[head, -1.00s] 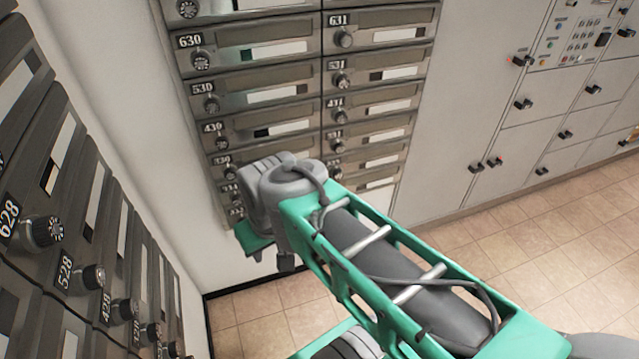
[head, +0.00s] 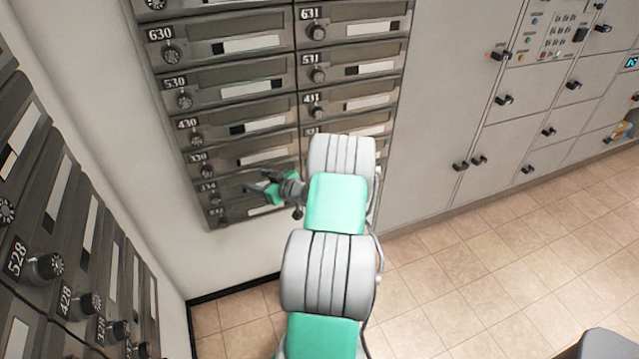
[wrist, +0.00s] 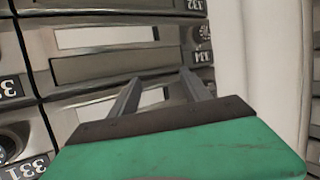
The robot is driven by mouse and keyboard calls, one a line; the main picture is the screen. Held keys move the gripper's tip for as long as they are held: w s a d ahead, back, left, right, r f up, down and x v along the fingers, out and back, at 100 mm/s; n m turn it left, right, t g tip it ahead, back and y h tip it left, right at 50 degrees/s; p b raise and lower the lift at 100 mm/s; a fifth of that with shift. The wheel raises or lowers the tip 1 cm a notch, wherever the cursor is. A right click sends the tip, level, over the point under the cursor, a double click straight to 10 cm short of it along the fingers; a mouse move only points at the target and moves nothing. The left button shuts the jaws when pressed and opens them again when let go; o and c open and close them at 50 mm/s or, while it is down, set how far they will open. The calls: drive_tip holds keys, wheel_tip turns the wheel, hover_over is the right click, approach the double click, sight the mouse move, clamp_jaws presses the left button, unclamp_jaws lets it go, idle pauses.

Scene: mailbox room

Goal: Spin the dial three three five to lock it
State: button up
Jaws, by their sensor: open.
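The bottom-left mailbox of the far bank carries a small label (wrist: 193,5) that appears to read 335, upside down in the wrist view; its dial is not clear. The mailbox above it is labelled 334 (wrist: 205,57), and its round dial (wrist: 204,32) shows at the right. My gripper (head: 257,183) is in front of the lower left column, to the right of the dials. Its two dark fingers (wrist: 158,92) are open, apart and empty, over a mailbox front. I cannot tell whether they touch it.
Mailbox 331 (wrist: 27,166) is at the lower left of the wrist view. Another mailbox bank (head: 75,210) stands close on the left. Grey lockers (head: 440,110) line the wall at right.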

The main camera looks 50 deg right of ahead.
drive_tip(key=s+d+f+m+t+h, duration=0.1)
drive_tip(key=s+d+f+m+h, duration=0.3)
drive_tip(key=s+d, duration=0.4)
drive_tip(key=s+d+f+m+h, duration=0.2)
drive_tip(key=s+d+f+h, duration=0.25)
drive_tip(key=s+d, duration=0.3)
drive_tip(key=x, duration=0.8)
drive_tip(key=shift+r, duration=0.3)
drive_tip(key=shift+s+d+h, duration=0.1)
drive_tip(key=shift+h, duration=0.15)
clamp_jaws()
